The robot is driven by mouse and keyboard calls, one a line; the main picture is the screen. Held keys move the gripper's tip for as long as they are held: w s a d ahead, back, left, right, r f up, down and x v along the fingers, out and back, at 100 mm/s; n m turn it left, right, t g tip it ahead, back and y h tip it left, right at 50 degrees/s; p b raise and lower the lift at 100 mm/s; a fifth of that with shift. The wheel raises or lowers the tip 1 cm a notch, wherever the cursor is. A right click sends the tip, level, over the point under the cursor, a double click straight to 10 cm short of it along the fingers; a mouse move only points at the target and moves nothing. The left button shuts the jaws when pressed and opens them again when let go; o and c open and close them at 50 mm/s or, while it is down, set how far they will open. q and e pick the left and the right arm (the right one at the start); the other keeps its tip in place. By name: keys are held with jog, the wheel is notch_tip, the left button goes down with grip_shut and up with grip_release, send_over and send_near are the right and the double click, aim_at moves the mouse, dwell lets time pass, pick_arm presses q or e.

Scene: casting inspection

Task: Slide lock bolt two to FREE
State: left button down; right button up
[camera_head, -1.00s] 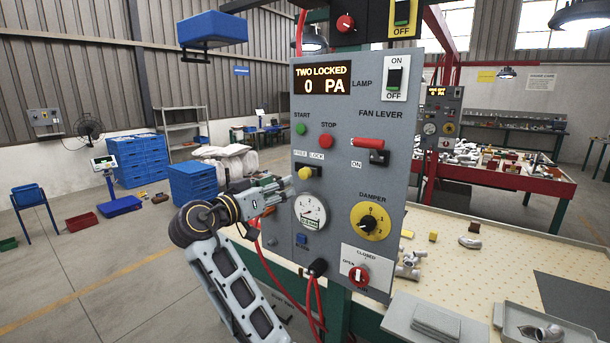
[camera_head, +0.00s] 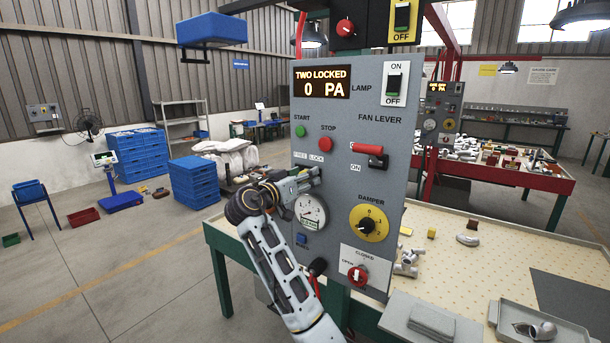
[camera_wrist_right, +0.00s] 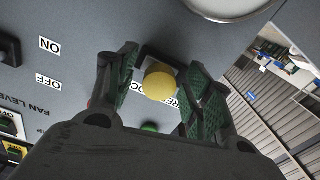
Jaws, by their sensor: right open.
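The lock bolt's round yellow knob (camera_wrist_right: 160,84) shows in the right wrist view, between the two green-padded fingers of my open right gripper (camera_wrist_right: 162,80). I cannot tell whether either finger touches it. In the head view my right gripper (camera_head: 311,180) is at the left part of the grey control panel (camera_head: 335,240), just below the FREE and LOCK labels (camera_head: 308,157), and it hides the knob. The panel's display (camera_head: 322,82) reads "TWO LOCKED" and "0 PA". My left gripper is not in view.
Close around the gripper are the round gauge (camera_head: 311,211), green start button (camera_head: 301,131) and red stop button (camera_head: 327,144). The red fan lever (camera_head: 368,149) and yellow damper knob (camera_head: 368,222) are to the right. A table (camera_head: 480,270) with castings stands behind the panel.

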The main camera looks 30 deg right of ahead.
jog(key=shift+w+d, duration=0.15)
jog(key=shift+d, duration=0.25)
grip_shut()
